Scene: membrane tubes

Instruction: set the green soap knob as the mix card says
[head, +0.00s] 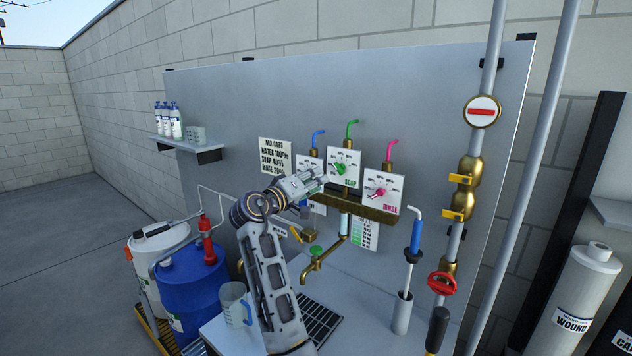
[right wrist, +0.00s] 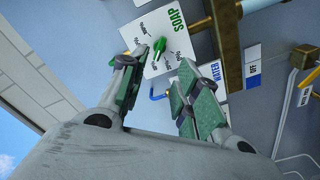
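The mix card (head: 275,156) on the grey panel reads water 100%, soap 40%, rinse 20%. The green soap knob (head: 340,169) sits on the white SOAP dial plate (head: 351,157); the setting it points to is too small to read surely. My right gripper (head: 320,180) is just left of and below that plate. In the right wrist view, the gripper (right wrist: 164,65) is open with nothing between its fingers. The green knob (right wrist: 159,47) shows just beyond the fingertips, nearer the left finger; I cannot tell whether they touch. My left gripper is out of view.
The pink rinse knob (head: 378,192) is on the plate to the right. The water plate is partly hidden behind my right gripper. A brass rail (head: 365,208) runs under the plates. A brass tap (head: 318,260) and a blue drum (head: 190,290) stand lower down.

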